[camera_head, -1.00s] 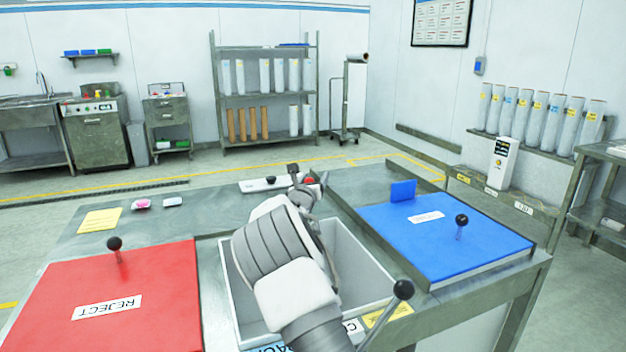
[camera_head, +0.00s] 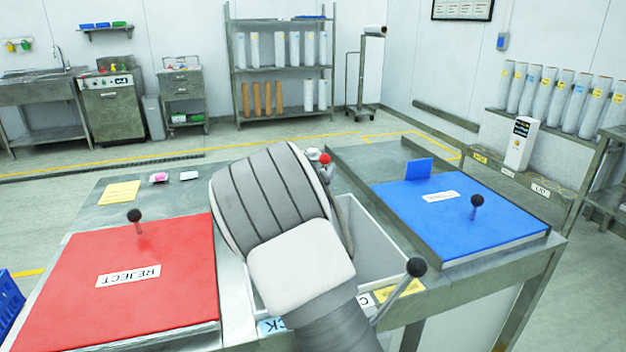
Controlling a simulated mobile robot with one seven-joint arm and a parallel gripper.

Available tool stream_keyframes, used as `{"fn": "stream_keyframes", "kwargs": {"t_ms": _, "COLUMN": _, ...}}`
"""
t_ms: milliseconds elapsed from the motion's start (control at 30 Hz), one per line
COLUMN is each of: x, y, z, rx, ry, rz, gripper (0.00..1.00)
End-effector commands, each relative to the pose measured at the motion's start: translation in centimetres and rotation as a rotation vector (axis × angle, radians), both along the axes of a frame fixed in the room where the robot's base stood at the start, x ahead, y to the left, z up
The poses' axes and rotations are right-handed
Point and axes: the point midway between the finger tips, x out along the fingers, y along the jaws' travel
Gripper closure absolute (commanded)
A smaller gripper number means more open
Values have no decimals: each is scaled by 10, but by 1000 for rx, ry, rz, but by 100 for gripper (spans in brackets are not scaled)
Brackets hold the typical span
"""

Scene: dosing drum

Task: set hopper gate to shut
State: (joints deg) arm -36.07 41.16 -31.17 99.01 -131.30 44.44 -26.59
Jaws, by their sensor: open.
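I cannot make out for certain which part is the hopper gate. A lever with a black ball (camera_head: 416,267) leans up and right at the front edge of the bench, beside a yellow label (camera_head: 400,290). Behind it is an open grey-white bin (camera_head: 375,240), partly covered by my arm. A small red knob (camera_head: 324,159) with grey-white parts shows just past my arm; what it belongs to is unclear. My gripper is hidden behind my own arm, which fills the middle of the view, so its contact with anything cannot be seen.
A red REJECT panel (camera_head: 130,295) with a black-knobbed post (camera_head: 135,216) lies left. A blue panel (camera_head: 460,215) with a similar post (camera_head: 476,201) and an upright blue plate (camera_head: 418,170) lies right. A yellow sheet (camera_head: 119,193) lies at the back left.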

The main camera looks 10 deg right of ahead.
Motion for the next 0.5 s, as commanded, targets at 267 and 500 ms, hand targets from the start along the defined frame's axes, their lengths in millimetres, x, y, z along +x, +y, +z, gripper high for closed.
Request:
{"fn": "stream_keyframes", "kwargs": {"t_ms": 267, "x": -41, "y": 16, "z": 1, "rx": 1, "ry": 0, "rz": -1, "gripper": 30}}
{"fn": "stream_keyframes", "kwargs": {"t_ms": 500, "x": -52, "y": 21, "z": 0, "rx": 0, "ry": 0, "rz": -2, "gripper": 30}}
